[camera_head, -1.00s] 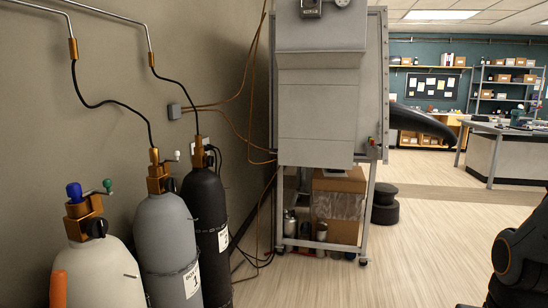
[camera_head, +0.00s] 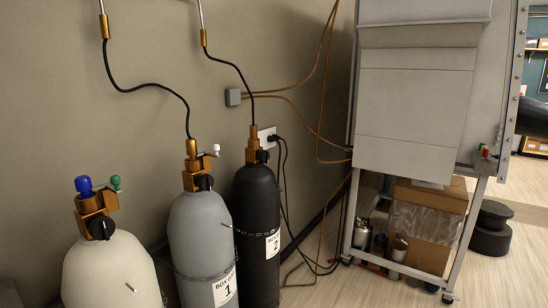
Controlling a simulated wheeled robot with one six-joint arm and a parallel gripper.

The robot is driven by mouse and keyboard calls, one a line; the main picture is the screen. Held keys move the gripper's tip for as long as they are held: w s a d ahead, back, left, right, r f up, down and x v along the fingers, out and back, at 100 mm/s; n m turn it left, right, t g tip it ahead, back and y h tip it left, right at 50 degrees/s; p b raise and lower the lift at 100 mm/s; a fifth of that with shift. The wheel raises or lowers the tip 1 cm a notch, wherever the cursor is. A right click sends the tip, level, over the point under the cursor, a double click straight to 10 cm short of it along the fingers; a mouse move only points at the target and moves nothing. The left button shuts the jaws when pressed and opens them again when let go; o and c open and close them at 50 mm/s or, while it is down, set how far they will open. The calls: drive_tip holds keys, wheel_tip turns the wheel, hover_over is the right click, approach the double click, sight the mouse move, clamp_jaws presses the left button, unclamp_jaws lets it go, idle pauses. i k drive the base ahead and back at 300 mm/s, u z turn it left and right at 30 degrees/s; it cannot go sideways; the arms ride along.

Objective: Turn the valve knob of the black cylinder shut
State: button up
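The black cylinder (camera_head: 257,205) stands upright against the wall, to the right of the grey cylinder. It carries a white label with a 2. A brass valve (camera_head: 252,146) sits on its top, with a black knob (camera_head: 262,156) on the valve's right side and a black hose rising from it. The grey cylinder (camera_head: 197,235) has its own brass valve, a black knob and a small white handle. My gripper is not in view, and no part of my arm shows now.
A cream cylinder (camera_head: 110,265) with a blue cap and a green knob stands front left. A grey cabinet on a wheeled frame (camera_head: 450,240) stands right, with a cardboard box (camera_head: 425,225) and metal canisters below. Cables hang between the black cylinder and the frame. Floor is clear front right.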

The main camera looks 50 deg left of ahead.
sight(265, 156)
drive_tip(key=u, duration=0.75)
drive_tip(key=i, duration=0.95)
drive_tip(key=u, duration=0.9)
